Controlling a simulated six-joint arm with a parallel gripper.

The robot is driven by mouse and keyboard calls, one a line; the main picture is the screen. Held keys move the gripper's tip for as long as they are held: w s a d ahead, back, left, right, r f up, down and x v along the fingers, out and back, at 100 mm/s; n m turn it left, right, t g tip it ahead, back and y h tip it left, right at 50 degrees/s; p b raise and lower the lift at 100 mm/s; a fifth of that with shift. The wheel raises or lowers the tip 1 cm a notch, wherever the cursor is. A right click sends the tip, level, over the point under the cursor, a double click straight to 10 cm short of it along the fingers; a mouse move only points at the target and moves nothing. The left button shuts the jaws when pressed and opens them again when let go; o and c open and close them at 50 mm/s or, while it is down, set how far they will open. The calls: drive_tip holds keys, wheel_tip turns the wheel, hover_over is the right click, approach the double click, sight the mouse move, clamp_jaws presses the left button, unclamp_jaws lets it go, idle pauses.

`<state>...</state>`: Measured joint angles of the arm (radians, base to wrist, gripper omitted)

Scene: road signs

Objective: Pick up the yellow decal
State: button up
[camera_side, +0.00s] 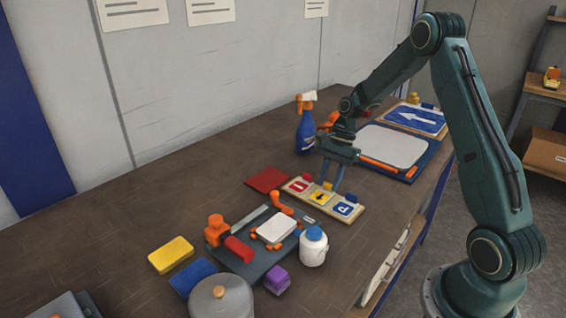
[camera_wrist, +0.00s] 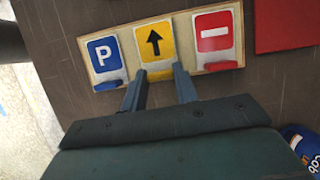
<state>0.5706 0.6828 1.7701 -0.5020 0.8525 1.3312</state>
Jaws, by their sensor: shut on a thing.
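The yellow decal (camera_side: 321,198) lies in the middle of a pale wooden board (camera_side: 296,186), between a red decal (camera_side: 301,187) and a blue P decal (camera_side: 344,209). In the wrist view the yellow decal (camera_wrist: 154,42) shows a black arrow pointing up, with a yellow tab (camera_wrist: 160,75) at its near edge. My gripper (camera_wrist: 159,72) reaches down over the board with its fingertips on either side of that tab, shut on it. The decal still appears to be on the board. In the side view my gripper (camera_side: 331,186) stands above the board, partly hiding the yellow tab.
A blue spray bottle (camera_side: 306,128) stands behind my gripper. A red sheet (camera_side: 268,179) lies left of the board. A blue-framed white panel (camera_side: 393,147) lies to the right. A clamp fixture (camera_side: 262,262), white jar (camera_side: 313,247) and purple block (camera_side: 277,280) are in front.

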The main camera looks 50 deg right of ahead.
wheel_tip(320, 180, up, 20)
drive_tip(key=shift+f, duration=0.2)
idle(0.6)
